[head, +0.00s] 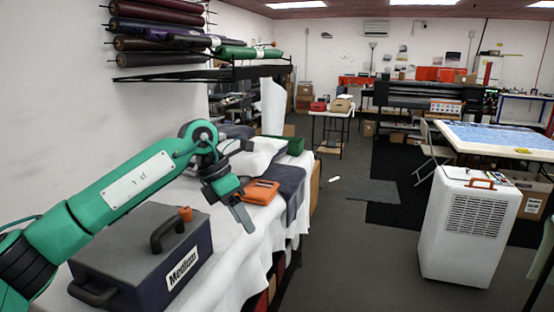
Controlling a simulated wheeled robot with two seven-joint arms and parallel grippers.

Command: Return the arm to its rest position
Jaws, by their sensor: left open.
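My left arm (125,190) is green and black and reaches in from the left edge over the white-covered table (225,262). Its gripper (241,214) hangs down at the arm's end, near the table's right side. It is open, and I see nothing held in it. A dark case with a "Medium" label (182,268) stands on the table, left of the gripper and below the arm. An orange item (261,191) lies on dark cloth just beyond the gripper. My right gripper does not show.
Rolls on a wall rack (160,30) hang above the arm. White and dark cloth (288,187) and a green box (293,145) lie farther back on the table. A white wheeled unit (470,228) stands at right. The grey floor (362,250) between is clear.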

